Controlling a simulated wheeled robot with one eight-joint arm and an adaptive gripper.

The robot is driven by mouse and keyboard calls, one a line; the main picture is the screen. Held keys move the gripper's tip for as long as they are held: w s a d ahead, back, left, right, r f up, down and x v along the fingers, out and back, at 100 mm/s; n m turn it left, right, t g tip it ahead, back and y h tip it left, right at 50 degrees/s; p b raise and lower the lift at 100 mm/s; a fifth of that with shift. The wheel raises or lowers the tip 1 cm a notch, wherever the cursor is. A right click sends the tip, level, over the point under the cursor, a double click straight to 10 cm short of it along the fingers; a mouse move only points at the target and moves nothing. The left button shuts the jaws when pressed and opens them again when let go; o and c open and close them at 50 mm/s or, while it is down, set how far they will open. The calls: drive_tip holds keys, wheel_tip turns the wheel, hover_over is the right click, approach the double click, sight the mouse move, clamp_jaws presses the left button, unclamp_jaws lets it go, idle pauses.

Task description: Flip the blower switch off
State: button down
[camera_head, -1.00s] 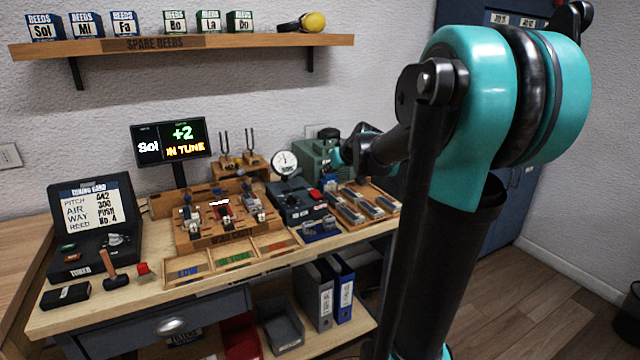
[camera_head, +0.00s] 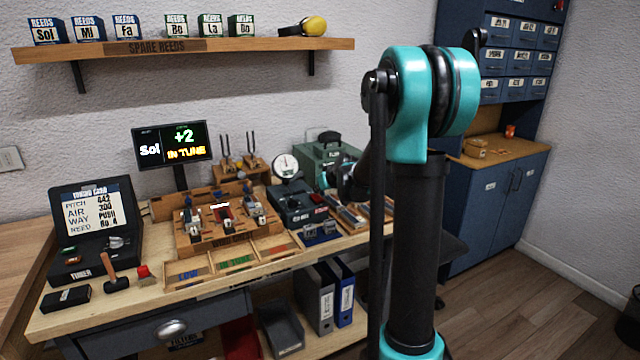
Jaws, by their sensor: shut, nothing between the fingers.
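The blower switch is too small for me to pick out. A dark control box (camera_head: 290,207) with a red part on its right stands on the bench, below a round dial gauge (camera_head: 286,166). A green machine box (camera_head: 328,156) with a black handle stands behind it, against the wall. My gripper (camera_head: 332,182) is low in front of the green box, near the right end of the control box. It is shut and empty. Its fingertips are small and dark, and I cannot tell whether they touch anything. My arm hides the right end of the bench.
A wooden reed rack (camera_head: 217,240) and labelled bins fill the bench middle. A screen (camera_head: 172,144) reads "Sol +2 IN TUNE". The tuner case (camera_head: 92,235), a mallet (camera_head: 110,272) and a black block are at left. A shelf (camera_head: 190,48) hangs above; a blue cabinet (camera_head: 495,190) stands right.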

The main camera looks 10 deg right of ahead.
drive_tip(key=shift+f, duration=0.3)
drive_tip(key=shift+w+a+f, duration=0.1)
drive_tip(key=shift+w+f, duration=0.05)
drive_tip(key=shift+f, duration=0.1)
idle(0.4)
drive_tip(key=shift+w+a+r, duration=0.2)
drive_tip(key=shift+w, duration=0.55)
drive_tip(key=shift+r, duration=0.1)
